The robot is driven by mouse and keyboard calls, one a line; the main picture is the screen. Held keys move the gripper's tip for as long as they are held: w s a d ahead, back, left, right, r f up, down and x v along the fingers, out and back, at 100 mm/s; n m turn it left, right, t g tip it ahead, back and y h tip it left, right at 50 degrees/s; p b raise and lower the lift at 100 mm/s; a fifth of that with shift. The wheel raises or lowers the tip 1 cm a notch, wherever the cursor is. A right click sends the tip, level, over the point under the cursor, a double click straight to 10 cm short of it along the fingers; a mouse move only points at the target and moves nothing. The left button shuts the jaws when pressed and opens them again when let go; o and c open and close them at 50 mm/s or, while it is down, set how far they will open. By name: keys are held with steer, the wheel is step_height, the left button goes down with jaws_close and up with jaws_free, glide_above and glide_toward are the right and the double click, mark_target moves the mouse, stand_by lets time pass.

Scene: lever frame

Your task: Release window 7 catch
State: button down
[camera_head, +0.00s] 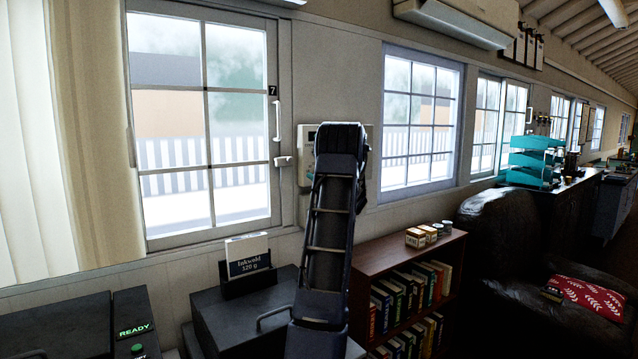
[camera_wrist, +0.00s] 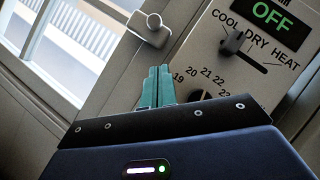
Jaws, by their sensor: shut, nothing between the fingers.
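Window 7 (camera_head: 205,120) is at the left of the head view, with a small black "7" label (camera_head: 272,91) on its right frame. A white upright handle (camera_head: 278,120) is on that frame. Below it is a small white catch (camera_head: 284,161). In the wrist view the catch (camera_wrist: 150,28) shows as a pale plate with a knob and a short arm, near the top. My gripper (camera_wrist: 158,72) has its teal fingertips together, below the catch in that picture and apart from it, with nothing held.
A wall control panel (camera_wrist: 245,55) with an "OFF" display, a slider and a dial is right of the fingers; my arm partly covers it in the head view. Below are a dark cabinet with a card stand (camera_head: 246,270) and a bookcase (camera_head: 405,262). An armchair (camera_head: 520,240) stands right.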

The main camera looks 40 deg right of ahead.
mark_target(304, 172)
steer(key=x, duration=0.4)
steer(key=shift+w+a+r, duration=0.2)
steer(key=shift+w, duration=0.1)
steer(key=shift+a+r, duration=0.8)
steer(key=shift+r, duration=0.05)
steer(key=shift+w+a+r, duration=0.15)
steer(key=shift+a+r, duration=0.3)
steer(key=shift+a, duration=0.05)
steer(key=shift+d+r+n+g+y, duration=0.1)
steer(key=shift+r+n+g+y, duration=0.15)
steer(key=shift+n, duration=0.25)
